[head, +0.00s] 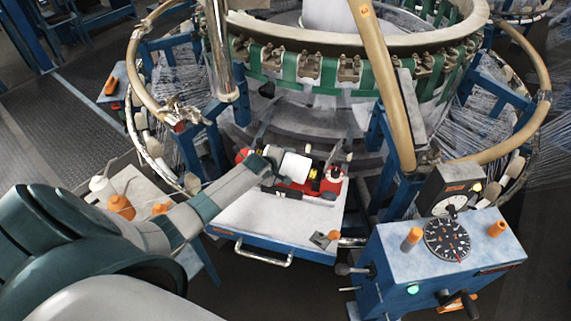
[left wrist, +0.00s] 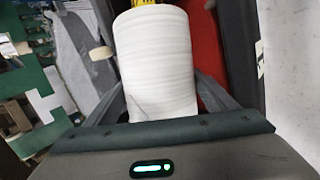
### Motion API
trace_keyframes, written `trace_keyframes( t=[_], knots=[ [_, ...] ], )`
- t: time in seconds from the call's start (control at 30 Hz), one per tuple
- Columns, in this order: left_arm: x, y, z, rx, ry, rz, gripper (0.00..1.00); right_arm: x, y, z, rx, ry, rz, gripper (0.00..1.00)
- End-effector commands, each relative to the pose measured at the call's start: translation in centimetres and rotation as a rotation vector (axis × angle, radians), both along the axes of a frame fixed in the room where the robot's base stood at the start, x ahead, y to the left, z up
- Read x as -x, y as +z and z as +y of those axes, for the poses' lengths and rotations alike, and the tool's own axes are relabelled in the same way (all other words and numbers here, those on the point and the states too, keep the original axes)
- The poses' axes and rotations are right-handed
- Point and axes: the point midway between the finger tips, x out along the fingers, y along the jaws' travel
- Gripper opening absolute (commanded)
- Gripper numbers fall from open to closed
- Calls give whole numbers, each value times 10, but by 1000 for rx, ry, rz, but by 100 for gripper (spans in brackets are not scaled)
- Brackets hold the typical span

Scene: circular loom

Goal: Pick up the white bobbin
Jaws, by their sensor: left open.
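The white bobbin (head: 295,167) sits at the red shuttle-like holder (head: 301,187) on the pale-topped blue cart in front of the loom. My left gripper (head: 270,160) reaches it from the left. In the left wrist view the bobbin (left wrist: 158,62) fills the middle, its near end close to the palm. The open fingers of my left gripper (left wrist: 160,95) stand on either side of it. Contact between the fingers and the bobbin cannot be told. My right gripper is not in view.
The circular loom (head: 310,70) rises behind the cart (head: 270,222). A small tool with an orange knob (head: 333,235) lies on the cart's front right. A blue control box (head: 440,250) stands to the right. Orange and white bottles (head: 120,206) stand on a side table at left.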

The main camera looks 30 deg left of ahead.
Motion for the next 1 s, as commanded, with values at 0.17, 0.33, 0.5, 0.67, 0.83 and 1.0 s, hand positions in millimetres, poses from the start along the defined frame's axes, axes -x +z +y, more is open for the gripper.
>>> trace_keyframes(
  t=[0.17, 0.33, 0.5, 0.67, 0.83, 1.0],
  knots=[
    [0, 0, 0, 0, 0, 0, 78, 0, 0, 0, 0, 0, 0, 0],
    [0, 0, 0, 0, 0, 0, 78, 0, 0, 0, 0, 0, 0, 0],
    [0, 0, 0, 0, 0, 0, 52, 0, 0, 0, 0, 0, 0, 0],
    [-1, 2, 0, 0, 0, -4, 20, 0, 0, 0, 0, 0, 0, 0],
    [-1, 2, 0, 0, 0, -4, 20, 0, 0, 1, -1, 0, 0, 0],
    [-1, 6, 0, 0, -1, -5, 20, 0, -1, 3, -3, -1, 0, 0]
  ],
)
